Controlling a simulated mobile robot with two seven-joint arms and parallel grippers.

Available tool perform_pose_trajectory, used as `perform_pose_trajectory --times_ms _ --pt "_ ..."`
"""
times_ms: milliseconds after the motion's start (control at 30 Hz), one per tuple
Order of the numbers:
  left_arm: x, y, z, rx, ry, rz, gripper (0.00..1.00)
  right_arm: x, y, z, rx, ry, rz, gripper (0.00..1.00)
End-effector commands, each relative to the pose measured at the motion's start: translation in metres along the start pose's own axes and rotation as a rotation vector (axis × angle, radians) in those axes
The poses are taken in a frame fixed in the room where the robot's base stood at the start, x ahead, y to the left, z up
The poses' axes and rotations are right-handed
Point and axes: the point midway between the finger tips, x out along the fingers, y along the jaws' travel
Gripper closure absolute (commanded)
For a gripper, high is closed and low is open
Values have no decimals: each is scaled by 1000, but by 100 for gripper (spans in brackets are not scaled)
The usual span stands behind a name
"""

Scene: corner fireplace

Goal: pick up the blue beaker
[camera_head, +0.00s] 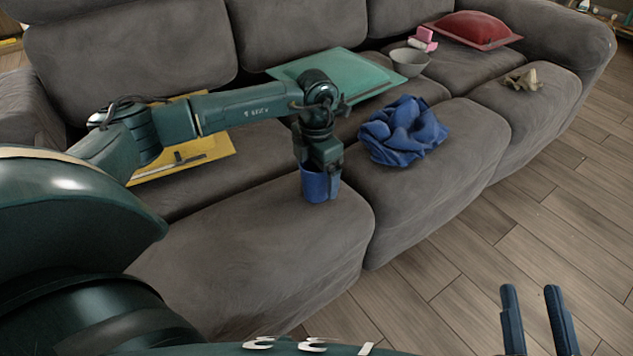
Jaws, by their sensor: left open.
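The blue beaker (316,188) sits on the grey sofa seat, left of the blue crumpled cloth. My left gripper (322,172) points down over it, with its jaws open at the beaker's upper part. The gripper hides the beaker's top, and I cannot tell whether the fingers touch it. My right gripper (534,318) is at the lower right, its two fingers apart and empty, over the wooden floor.
The grey sofa (245,255) fills most of the view. The blue cloth (403,130) lies close to the right. A green board (355,76), yellow board (210,150), grey bowl (410,64), pink item (424,40) and red cushion (476,28) lie farther back.

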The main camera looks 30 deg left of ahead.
Motion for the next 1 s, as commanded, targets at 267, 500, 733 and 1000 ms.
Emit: perform_pose_trajectory --times_ms 267,500,733,1000 --pt "-1 0 0 0 -1 0 23 1 0 0 -6 0 -5 64" --pt "-2 0 0 0 -1 0 43 0 0 1 -6 -2 -6 64" --pt "-2 0 0 0 -1 0 57 0 -1 2 -6 -3 -5 64" --pt "-12 0 1 0 -3 0 57 -1 -1 -1 -8 -10 -5 64"
